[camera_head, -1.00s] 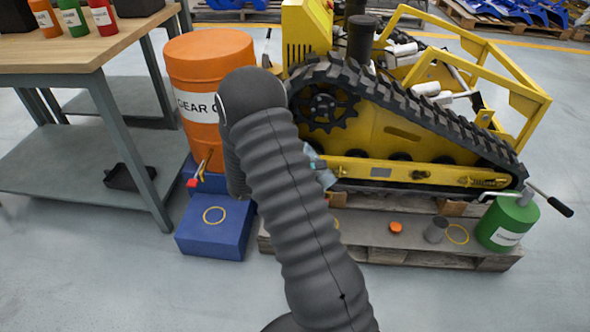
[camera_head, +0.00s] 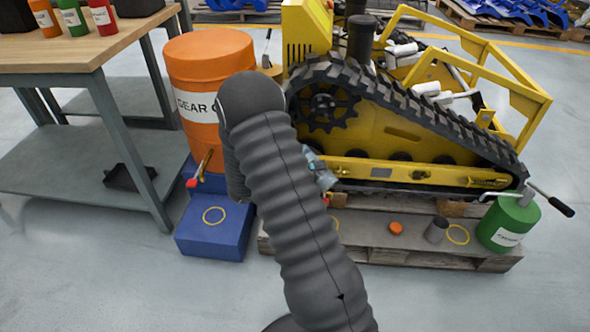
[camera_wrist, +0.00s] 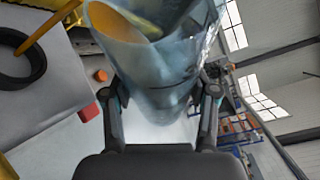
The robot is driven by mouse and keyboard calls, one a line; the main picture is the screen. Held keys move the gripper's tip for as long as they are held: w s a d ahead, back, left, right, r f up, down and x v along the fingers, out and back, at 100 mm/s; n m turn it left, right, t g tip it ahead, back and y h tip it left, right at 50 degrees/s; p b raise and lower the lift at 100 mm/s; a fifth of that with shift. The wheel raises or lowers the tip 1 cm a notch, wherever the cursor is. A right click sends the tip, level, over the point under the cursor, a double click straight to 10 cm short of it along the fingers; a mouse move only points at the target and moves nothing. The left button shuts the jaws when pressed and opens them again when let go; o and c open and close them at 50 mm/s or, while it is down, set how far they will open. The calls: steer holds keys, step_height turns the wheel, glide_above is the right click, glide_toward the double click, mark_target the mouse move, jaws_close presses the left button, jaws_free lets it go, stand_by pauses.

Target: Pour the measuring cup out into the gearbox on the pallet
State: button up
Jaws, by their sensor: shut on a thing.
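My gripper (camera_wrist: 160,98) is shut on the clear bluish measuring cup (camera_wrist: 155,75), with a finger on each side of it. Amber liquid (camera_wrist: 125,22) lies toward the cup's upper left in the wrist view, and the cup looks tilted. In the head view a bit of the cup (camera_head: 323,175) shows to the right of my arm, in front of the yellow tracked carrier (camera_head: 400,135) on the wooden pallet (camera_head: 370,243). My arm hides the gripper there. I cannot make out the gearbox opening for certain; a dark ring (camera_wrist: 38,62) shows at left in the wrist view.
An orange drum (camera_head: 205,60) with a tap stands on blue blocks (camera_head: 213,240) at left. A workbench (camera_head: 85,50) is farther left. The front floor is clear.

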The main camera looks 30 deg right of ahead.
steer(key=shift+f+n, duration=0.2)
steer(key=shift+n, duration=0.3)
stand_by(2.0)
steer(key=shift+w+n+h+p, duration=0.1)
steer(key=shift+n+h+p, duration=0.5)
steer(key=shift+n+p, duration=0.25)
stand_by(3.6)
steer(key=shift+r+p, duration=0.1)
steer(key=shift+p, duration=0.35)
stand_by(0.6)
